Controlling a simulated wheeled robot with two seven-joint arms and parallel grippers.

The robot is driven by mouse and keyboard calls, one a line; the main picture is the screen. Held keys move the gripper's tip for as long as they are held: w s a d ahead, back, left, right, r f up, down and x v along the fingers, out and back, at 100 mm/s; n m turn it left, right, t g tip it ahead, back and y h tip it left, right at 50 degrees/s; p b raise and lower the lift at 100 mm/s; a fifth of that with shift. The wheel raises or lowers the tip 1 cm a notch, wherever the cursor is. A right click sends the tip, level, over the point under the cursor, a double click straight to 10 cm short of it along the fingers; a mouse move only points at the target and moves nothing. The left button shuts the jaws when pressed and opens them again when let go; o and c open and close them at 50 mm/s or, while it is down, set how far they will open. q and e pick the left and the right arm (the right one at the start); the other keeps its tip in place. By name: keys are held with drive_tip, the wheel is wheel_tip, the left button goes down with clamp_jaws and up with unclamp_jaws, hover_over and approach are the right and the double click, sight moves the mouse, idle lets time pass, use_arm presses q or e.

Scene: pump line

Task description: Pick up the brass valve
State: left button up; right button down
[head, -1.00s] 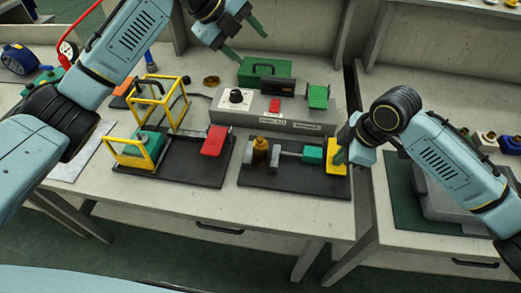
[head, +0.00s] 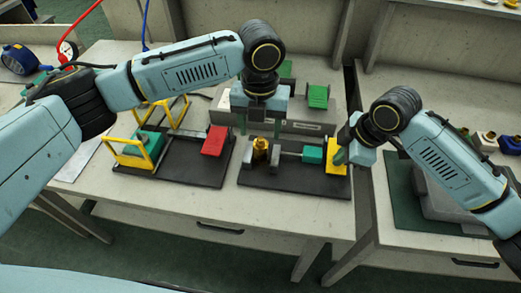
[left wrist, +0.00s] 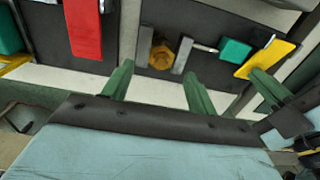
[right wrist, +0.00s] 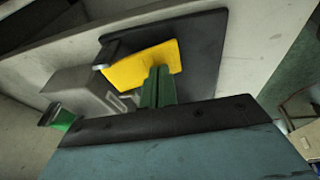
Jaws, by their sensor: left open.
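The brass valve (head: 260,148) stands between grey jaws at the left of a dark fixture board (head: 290,186). In the left wrist view the valve (left wrist: 161,55) shows just beyond my finger line. My left gripper (head: 260,127) points down over the valve, open and empty; its fingers (left wrist: 158,72) are spread apart in the left wrist view. My right gripper (head: 340,155) is at the yellow pad (head: 336,168) at the board's right end. Its two green fingers (right wrist: 157,88) are together over the yellow pad (right wrist: 140,66); contact cannot be made out.
A green block (head: 312,154) sits on the fixture between valve and yellow pad. To the left, another board carries a red block (head: 214,140) and a yellow frame (head: 130,153). A grey control box (head: 300,127) stands behind. The table front is clear.

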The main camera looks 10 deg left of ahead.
sight(261, 138)
use_arm(q)
drive_tip(key=shift+w+f, duration=0.15)
drive_tip(key=shift+f, duration=2.85)
use_arm(e)
drive_tip(key=shift+f, duration=0.1)
use_arm(q)
drive_tip(key=c, duration=1.3)
drive_tip(key=shift+o, duration=0.2)
wheel_tip(261, 138, up, 10)
drive_tip(key=shift+r, duration=0.1)
